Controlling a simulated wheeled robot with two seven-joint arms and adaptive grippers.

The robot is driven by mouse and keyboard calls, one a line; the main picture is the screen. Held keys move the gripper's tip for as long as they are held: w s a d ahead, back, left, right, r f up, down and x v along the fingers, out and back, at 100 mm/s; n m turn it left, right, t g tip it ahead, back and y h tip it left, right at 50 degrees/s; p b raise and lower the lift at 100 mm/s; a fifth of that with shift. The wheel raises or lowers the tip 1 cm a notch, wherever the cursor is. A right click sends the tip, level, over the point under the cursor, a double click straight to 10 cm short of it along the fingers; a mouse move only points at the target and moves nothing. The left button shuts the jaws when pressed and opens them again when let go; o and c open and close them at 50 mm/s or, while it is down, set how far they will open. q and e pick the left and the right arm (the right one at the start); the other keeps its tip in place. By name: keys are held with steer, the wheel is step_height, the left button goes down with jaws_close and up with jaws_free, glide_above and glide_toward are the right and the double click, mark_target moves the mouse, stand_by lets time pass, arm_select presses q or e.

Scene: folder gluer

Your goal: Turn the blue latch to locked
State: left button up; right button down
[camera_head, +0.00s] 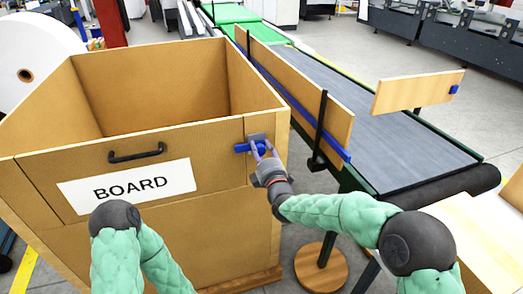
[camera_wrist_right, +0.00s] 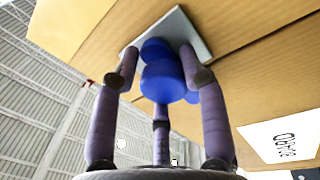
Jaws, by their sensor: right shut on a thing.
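The blue latch (camera_head: 243,148) sits on a grey plate (camera_head: 257,137) at the upper right of the front of a large cardboard-brown box (camera_head: 130,142). Its handle lies about level, pointing left, in the head view. My right gripper (camera_head: 262,148) is at the latch, its purple fingers shut on it. In the right wrist view, the fingers (camera_wrist_right: 162,72) stand on both sides of the blue latch (camera_wrist_right: 160,82), with the grey plate (camera_wrist_right: 196,35) behind. The fingers hide part of the latch. My left arm shows at the bottom, but its gripper is not in view.
A black handle (camera_head: 137,153) and a white BOARD label (camera_head: 127,187) are on the box front, left of the latch. A conveyor (camera_head: 390,135) with upright wooden side boards (camera_head: 300,80) runs along the right of the box. The box top is open.

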steer(key=c, duration=0.8)
jaws_free()
steer(key=shift+s+a, duration=0.1)
steer(key=shift+a, duration=0.3)
steer(key=shift+o, duration=0.2)
steer(key=shift+a, duration=0.15)
steer(key=shift+d, duration=0.2)
steer(key=shift+s, duration=0.1)
steer(key=v, duration=1.1)
steer(key=shift+s, duration=0.35)
steer(key=shift+d+f, duration=0.1)
steer(key=shift+f, duration=0.05)
